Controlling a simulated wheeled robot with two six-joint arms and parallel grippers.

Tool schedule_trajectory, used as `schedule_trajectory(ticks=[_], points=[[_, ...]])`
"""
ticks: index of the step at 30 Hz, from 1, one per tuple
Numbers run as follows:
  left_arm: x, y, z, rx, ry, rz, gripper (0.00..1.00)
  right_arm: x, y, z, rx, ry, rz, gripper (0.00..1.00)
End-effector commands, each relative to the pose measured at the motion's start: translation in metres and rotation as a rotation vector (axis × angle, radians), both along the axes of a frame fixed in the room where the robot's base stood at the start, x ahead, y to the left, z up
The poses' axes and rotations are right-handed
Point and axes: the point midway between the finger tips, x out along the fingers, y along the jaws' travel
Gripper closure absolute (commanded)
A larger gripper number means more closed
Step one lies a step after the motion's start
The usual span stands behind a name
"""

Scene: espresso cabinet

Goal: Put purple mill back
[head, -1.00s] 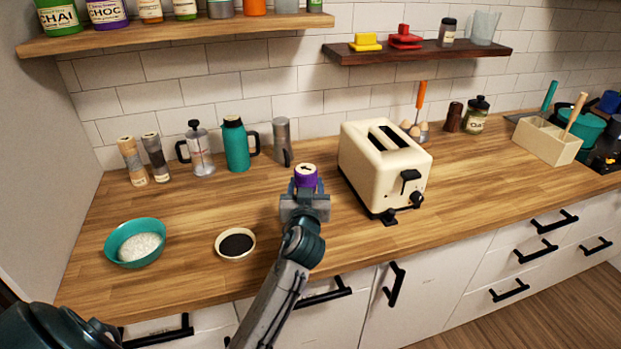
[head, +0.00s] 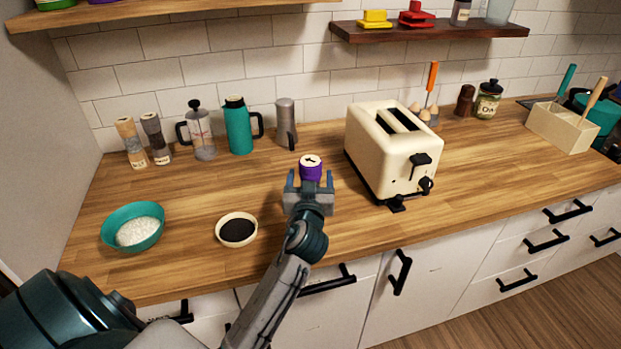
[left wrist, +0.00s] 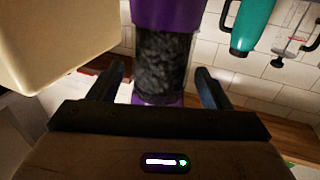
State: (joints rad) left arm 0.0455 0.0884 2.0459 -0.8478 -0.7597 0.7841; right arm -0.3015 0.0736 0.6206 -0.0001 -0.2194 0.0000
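The purple mill (head: 311,170), with a pale top, is upright on or just above the counter, left of the toaster; its base is hidden behind my left gripper. My left gripper (head: 310,181) is at the near side of the mill, one finger on each side. In the left wrist view the mill's dark, grainy middle (left wrist: 162,62) lies between purple ends. The left gripper's fingers (left wrist: 158,88) stand apart there, with a gap on both sides of the mill, so it is open. My right gripper is not in view.
A cream toaster (head: 393,150) stands close to the right of the mill. A teal bowl (head: 133,228) and a small dark-filled bowl (head: 236,230) lie to the left. A wooden mill (head: 131,143), grey mill (head: 156,139), press (head: 201,134), teal flask (head: 239,127) and grey bottle (head: 286,122) line the wall.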

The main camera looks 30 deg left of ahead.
Motion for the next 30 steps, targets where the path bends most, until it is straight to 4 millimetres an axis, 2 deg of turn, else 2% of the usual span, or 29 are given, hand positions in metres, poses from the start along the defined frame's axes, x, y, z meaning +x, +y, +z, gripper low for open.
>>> schedule_trajectory(ticks=[7,20,30], points=[[-0.008,-0.006,-0.002,-0.003,-0.002,-0.001,0.28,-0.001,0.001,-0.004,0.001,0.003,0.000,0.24],[-0.080,-0.048,-0.004,-0.006,0.000,0.002,0.28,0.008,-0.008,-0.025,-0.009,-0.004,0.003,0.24],[-0.101,-0.062,-0.002,-0.001,-0.001,0.000,0.28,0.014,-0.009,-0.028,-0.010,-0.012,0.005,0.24]])
